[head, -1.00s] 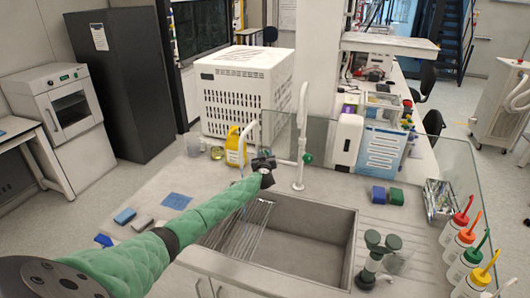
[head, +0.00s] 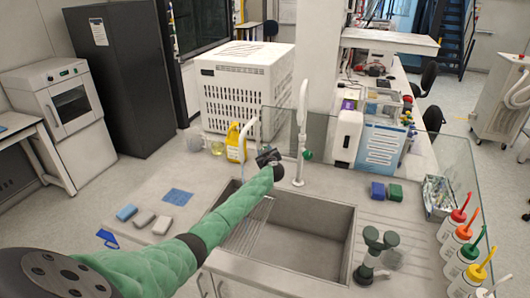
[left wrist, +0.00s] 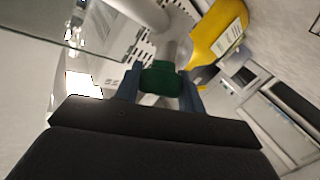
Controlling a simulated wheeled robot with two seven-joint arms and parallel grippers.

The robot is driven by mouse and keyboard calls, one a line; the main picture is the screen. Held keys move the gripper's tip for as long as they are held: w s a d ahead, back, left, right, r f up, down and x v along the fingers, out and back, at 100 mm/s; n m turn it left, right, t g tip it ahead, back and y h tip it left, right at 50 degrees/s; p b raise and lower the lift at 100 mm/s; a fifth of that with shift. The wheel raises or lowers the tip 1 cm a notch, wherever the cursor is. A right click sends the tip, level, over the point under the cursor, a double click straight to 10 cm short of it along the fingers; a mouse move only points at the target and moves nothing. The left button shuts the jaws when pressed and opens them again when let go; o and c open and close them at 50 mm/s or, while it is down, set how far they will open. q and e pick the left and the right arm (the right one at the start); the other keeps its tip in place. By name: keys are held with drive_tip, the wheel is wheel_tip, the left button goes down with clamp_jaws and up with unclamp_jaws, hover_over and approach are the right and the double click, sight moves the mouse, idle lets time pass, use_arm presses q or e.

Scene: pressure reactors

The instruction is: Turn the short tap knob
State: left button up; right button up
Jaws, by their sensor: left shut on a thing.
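The short tap (head: 241,146) is a white curved spout at the back left of the sink, beside a taller white tap (head: 302,110) with a green knob (head: 307,155). My left gripper (head: 268,157) is at the back of the sink, between the two spouts, and hides the short tap's knob in the head view. In the left wrist view, the dark green knob (left wrist: 160,78) sits between the two fingers of my left gripper (left wrist: 160,88), which is shut on it. My right gripper is not in view.
A yellow bottle (head: 235,145) stands close behind the short tap. A glass screen (head: 328,124) runs behind the sink (head: 325,262). A dark green double-headed fixture (head: 371,249) stands right of the basin. Sponges (head: 144,219) lie on the left counter.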

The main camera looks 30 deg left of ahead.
use_arm(q)
drive_tip(key=shift+f, duration=0.1)
drive_tip(key=o, duration=0.7)
drive_tip(key=shift+s, duration=0.1)
drive_tip(key=f+b+v, duration=0.1)
drive_tip(key=b+v, duration=0.1)
drive_tip(key=v, duration=0.5)
drive_tip(key=shift+s+d+r+b, duration=0.2)
drive_tip(key=shift+d+r+b, duration=0.1)
drive_tip(key=shift+r, duration=0.25)
